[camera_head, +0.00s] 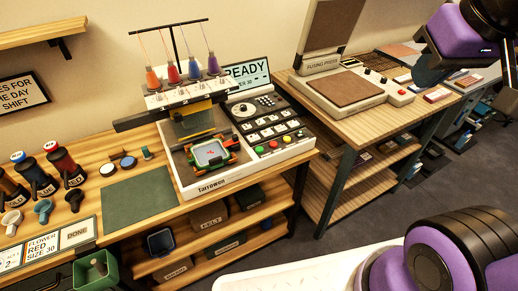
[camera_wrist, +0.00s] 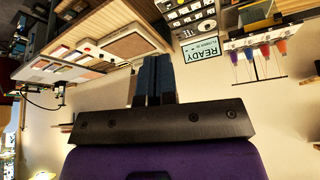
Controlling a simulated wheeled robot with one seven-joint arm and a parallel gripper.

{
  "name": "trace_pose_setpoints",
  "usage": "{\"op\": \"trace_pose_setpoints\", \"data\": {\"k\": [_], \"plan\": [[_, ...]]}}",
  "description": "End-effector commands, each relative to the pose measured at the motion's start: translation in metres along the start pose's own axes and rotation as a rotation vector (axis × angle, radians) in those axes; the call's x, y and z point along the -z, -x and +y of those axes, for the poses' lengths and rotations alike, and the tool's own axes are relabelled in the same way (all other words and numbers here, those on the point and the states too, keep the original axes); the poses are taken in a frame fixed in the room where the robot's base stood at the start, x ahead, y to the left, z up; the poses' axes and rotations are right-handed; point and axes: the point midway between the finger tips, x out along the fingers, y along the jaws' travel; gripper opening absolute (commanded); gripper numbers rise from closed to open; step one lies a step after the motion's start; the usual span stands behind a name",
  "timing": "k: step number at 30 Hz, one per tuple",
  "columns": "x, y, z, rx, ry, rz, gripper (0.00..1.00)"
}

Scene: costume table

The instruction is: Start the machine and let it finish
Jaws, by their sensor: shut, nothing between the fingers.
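The embroidery machine (camera_head: 232,172) stands on the wooden table in the head view. Its screen (camera_head: 250,73) reads READY; the screen also shows in the wrist view (camera_wrist: 201,50). A green and orange hoop (camera_head: 210,153) with a small red mark on its fabric sits on the machine's bed.
A fusing press (camera_head: 350,88) stands on another table at right. Thread spools (camera_head: 193,68) stand on top of the machine. Shelves underneath hold boxes (camera_head: 208,216).

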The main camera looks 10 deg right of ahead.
Motion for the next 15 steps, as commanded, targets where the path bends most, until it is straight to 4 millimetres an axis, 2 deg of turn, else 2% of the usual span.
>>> {"op": "trace_pose_setpoints", "data": {"k": [5,15], "plan": [[0.012,-0.008,-0.002,-0.004,-0.046,0.005,0.00],[0.073,-0.059,-0.017,-0.002,-0.319,0.049,0.00]]}}
